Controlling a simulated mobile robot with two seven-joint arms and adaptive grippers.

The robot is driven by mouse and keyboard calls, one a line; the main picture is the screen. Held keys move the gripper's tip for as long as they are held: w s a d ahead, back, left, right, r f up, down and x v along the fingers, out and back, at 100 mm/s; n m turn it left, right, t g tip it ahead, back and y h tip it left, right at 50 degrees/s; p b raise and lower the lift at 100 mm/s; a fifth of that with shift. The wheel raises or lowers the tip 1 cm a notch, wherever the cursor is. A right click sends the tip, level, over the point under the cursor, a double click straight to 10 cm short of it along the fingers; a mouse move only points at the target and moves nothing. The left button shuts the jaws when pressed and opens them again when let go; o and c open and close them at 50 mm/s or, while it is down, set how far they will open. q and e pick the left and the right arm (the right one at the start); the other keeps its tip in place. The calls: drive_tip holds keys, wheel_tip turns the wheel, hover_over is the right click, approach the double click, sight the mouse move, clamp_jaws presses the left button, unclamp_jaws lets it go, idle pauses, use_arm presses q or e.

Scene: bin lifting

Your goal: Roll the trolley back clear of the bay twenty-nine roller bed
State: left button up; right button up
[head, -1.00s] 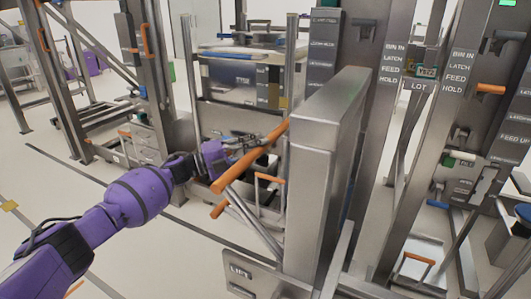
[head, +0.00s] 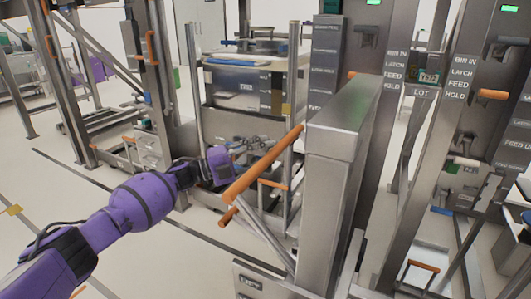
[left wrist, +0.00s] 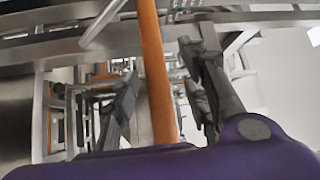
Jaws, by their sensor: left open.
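The trolley (head: 331,190) shows as a tall grey steel column with a slanted orange handle bar (head: 262,166) on its left side and a small dark label low down. My left gripper (head: 258,146) is open beside the handle, coming from the left. In the left wrist view the orange bar (left wrist: 155,75) runs between the two spread fingers of the left gripper (left wrist: 162,68); contact cannot be told. No part of my right gripper shows. I cannot make out a number for bay twenty-nine or its roller bed.
A steel frame holding a bin-like load (head: 250,62) stands behind the handle. Posts labelled BIN IN, LATCH, FEED, HOLD (head: 458,80) stand close on the right. Another frame (head: 75,85) stands at the left. Pale floor (head: 40,205) is open at the lower left.

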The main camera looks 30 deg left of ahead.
use_arm(q)
drive_tip(key=v, duration=1.1)
drive_tip(key=shift+a, duration=0.15)
use_arm(e)
drive_tip(key=shift+s, duration=0.1)
use_arm(q)
drive_tip(key=shift+s, duration=0.15)
